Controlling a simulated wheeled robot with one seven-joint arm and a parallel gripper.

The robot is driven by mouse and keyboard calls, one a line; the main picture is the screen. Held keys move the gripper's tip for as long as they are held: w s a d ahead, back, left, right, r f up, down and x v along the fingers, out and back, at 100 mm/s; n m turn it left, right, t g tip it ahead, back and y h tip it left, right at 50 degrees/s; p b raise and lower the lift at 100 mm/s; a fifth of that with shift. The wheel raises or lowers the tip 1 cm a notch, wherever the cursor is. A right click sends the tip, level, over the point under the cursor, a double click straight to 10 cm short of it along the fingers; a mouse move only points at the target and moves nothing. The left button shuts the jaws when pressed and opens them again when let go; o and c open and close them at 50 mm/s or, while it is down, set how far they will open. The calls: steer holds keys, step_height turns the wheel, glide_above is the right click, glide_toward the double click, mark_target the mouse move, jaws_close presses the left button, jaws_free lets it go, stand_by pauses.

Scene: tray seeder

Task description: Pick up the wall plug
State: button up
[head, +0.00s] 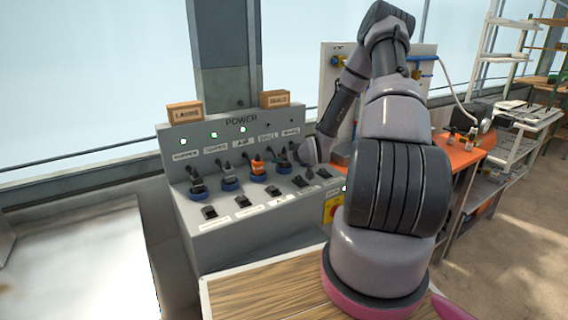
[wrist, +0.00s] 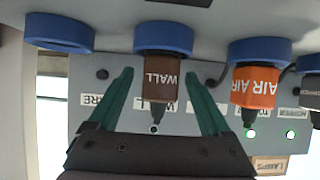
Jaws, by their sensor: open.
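The wall plug (wrist: 158,82) is brown, with WALL printed on it, and sits in a blue socket ring in the wrist view. My gripper (wrist: 158,80) is open. Its two green fingers stand one on each side of the plug, with a visible gap on both sides. In the head view the wall plug (head: 283,160) is the dark one just right of the orange plug, in the row on the grey power panel (head: 225,215). My arm reaches down to it from the right, and the fingers are hard to make out there.
The orange AIR plug (wrist: 255,85) is close beside one finger. An empty blue socket ring (wrist: 58,32) lies on the other side. Several black switches (head: 243,201) line the panel front. Small LAMPS box (head: 185,112) stands on top. An orange bench (head: 455,152) is at right.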

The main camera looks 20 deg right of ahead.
steer(key=shift+w+f, duration=0.1)
steer(key=shift+w, duration=0.1)
jaws_close()
step_height(320, 180, up, 15)
stand_by(0.9)
steer(key=shift+f, duration=0.1)
